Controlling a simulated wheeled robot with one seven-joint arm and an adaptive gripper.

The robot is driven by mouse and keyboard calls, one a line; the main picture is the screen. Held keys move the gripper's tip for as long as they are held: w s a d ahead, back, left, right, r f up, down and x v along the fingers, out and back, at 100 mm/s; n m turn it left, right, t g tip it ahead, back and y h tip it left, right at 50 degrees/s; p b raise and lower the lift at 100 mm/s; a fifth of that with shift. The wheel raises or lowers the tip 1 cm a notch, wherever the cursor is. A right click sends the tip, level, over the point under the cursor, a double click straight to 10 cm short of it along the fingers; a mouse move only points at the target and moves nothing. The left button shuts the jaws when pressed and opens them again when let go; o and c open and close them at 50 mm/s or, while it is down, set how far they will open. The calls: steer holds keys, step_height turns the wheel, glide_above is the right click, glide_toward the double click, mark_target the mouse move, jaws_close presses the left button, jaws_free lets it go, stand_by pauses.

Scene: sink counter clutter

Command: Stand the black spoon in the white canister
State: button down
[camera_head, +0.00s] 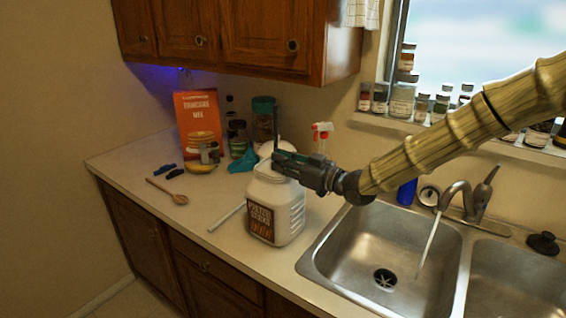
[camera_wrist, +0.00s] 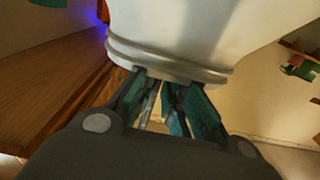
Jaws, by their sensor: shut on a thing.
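The white canister (camera_head: 288,208), a large jug with a brown label, stands upright on the counter left of the sink. My gripper (camera_head: 278,157) is above its top and shut on a thin dark upright thing, which looks like the black spoon (camera_head: 276,120). Its upper part sticks up above my fingers; its lower end is hidden in the head view. In the wrist view the canister's white rim (camera_wrist: 165,66) lies close beyond my fingers (camera_wrist: 165,108). I cannot tell whether the spoon's lower end is inside the mouth.
A wooden spoon (camera_head: 168,191) and small dark items (camera_head: 164,169) lie on the left counter. An orange box (camera_head: 200,122), a teal cloth (camera_head: 243,162) and a teal-lidded jar (camera_head: 264,118) are behind. A red-topped spray bottle (camera_head: 322,133) stands behind my arm. The sink (camera_head: 385,245) is right.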

steer(key=shift+s+f, duration=0.2)
steer(key=shift+f, duration=0.35)
steer(key=shift+s+f, duration=0.15)
steer(key=shift+f, duration=0.35)
steer(key=shift+d, duration=0.1)
steer(key=c, duration=1.5)
jaws_free()
steer(key=shift+f, duration=0.1)
steer(key=shift+o, duration=0.6)
steer(key=v, duration=0.9)
steer(key=shift+s+d+r, duration=0.2)
steer(key=shift+d+r, duration=0.05)
steer(key=shift+r, duration=0.3)
steer(key=shift+s+d+r, duration=0.2)
steer(key=shift+s+d, duration=0.05)
steer(key=shift+d, duration=0.2)
steer(key=shift+s+d+r, duration=0.25)
steer(key=shift+s+d, duration=0.05)
steer(key=shift+d, duration=0.15)
steer(key=shift+r, duration=0.1)
steer(key=shift+w, duration=0.1)
